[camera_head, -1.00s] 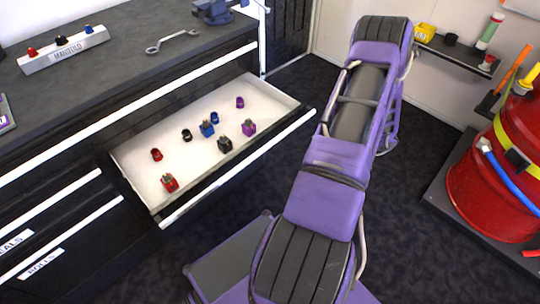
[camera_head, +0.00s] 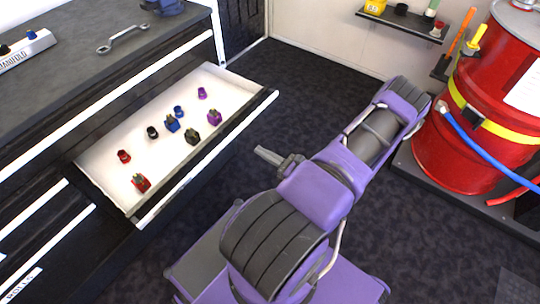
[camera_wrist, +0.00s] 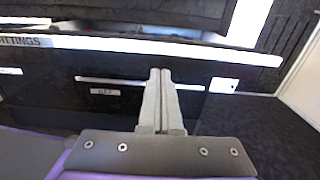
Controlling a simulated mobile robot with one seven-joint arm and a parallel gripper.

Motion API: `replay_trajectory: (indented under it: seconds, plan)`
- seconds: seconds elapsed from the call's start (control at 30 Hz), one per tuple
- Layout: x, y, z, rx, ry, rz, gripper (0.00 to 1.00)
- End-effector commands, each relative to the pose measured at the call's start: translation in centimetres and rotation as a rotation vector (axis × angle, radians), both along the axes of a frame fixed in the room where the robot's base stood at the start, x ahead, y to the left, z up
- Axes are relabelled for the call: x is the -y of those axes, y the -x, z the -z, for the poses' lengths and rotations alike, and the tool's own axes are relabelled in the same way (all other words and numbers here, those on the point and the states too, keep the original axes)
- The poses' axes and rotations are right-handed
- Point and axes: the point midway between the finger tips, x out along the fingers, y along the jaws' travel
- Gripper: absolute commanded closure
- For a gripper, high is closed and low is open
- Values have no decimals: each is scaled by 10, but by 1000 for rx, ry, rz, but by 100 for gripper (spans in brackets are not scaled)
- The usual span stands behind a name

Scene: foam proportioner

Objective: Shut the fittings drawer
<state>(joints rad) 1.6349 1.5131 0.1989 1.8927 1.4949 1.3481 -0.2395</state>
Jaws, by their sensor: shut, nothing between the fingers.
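The fittings drawer (camera_head: 98,169) stands open in the head view, pulled out from the dark cabinet. Its pale tray holds several red, black, blue and purple fittings. A white handle strip (camera_head: 205,160) runs along its front. My gripper (camera_head: 258,151) is in front of the drawer, apart from the handle in this view, pointing toward the cabinet. In the wrist view my gripper (camera_wrist: 160,72) has its two fingers together with nothing between them. The drawer front (camera_wrist: 22,42), labelled FITTINGS, and its white strip (camera_wrist: 225,53) lie ahead, beyond the fingertips.
Lower drawers (camera_head: 45,240) with white handles are shut. A wrench (camera_head: 122,38) and a manifold block (camera_head: 28,48) lie on the worktop (camera_head: 75,70). A red drum (camera_head: 465,145) with a blue hose stands at the right. Dark floor (camera_head: 300,80) is clear beyond the drawer.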

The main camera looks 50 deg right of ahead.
Motion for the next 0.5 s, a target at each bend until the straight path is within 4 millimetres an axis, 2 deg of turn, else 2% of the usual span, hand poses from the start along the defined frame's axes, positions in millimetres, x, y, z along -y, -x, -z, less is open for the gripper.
replay_trajectory:
  seconds: [0.03, 0.2, 0.33, 0.5]
  plan:
    - [-2, -12, 0, 1, 1, -4, 100]
    - [-5, -47, 0, 1, 0, -4, 100]
    - [-6, -67, 0, 0, 2, -3, 100]
    - [-7, -82, 0, -2, 2, -3, 100]
